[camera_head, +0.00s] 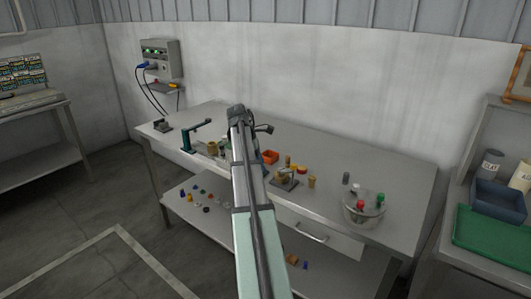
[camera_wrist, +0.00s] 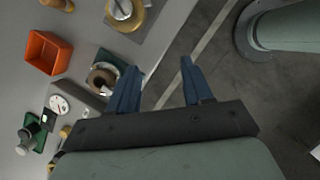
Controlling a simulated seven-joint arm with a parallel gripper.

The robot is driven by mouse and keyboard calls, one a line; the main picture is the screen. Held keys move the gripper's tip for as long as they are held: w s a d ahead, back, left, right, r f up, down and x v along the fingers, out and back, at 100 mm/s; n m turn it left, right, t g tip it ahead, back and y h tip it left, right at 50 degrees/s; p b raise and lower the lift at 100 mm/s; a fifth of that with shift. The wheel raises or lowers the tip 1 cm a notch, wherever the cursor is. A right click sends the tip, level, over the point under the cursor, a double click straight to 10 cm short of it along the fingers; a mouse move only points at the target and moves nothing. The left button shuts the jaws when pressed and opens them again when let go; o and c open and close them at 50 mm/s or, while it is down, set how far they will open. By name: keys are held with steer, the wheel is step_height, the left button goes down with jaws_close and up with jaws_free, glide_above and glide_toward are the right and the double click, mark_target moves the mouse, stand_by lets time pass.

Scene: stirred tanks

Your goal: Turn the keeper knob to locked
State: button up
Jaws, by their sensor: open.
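My gripper (camera_wrist: 160,67) is open, with two blue fingers apart and nothing between them. It hangs over the bench's front edge, with floor below the gap. A brass round fitting (camera_wrist: 137,17) with a pale centre stands on a grey plate up and left of the fingers in the wrist view. A plate fixture with brass parts (camera_head: 284,180) shows right of my arm in the head view. On the right of the bench, a clear round vessel (camera_head: 352,215) has a red knob (camera_head: 361,205) and a green knob (camera_head: 380,197). I cannot tell which part is the keeper knob or its setting.
An orange bin (camera_wrist: 40,55), a brown ring-shaped part (camera_wrist: 103,78), a dial gauge (camera_wrist: 60,105) and a dark knob on a green base (camera_wrist: 32,128) sit left of the fingers. A teal stand (camera_head: 188,139) is at the bench's left. Bare bench top (camera_head: 325,165) lies behind the vessel.

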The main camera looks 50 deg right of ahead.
steer(key=w+a+f, duration=0.2)
steer(key=a+f, duration=0.4)
steer(key=f, duration=0.3)
steer(key=w+a+f+m, duration=0.1)
steer(key=w+a+f, duration=0.1)
steer(key=a+f, duration=0.5)
step_height(320, 180, down, 3)
steer(key=shift+w+f+y, duration=0.1)
steer(key=shift+w+y, duration=0.2)
steer(key=shift+y, duration=0.1)
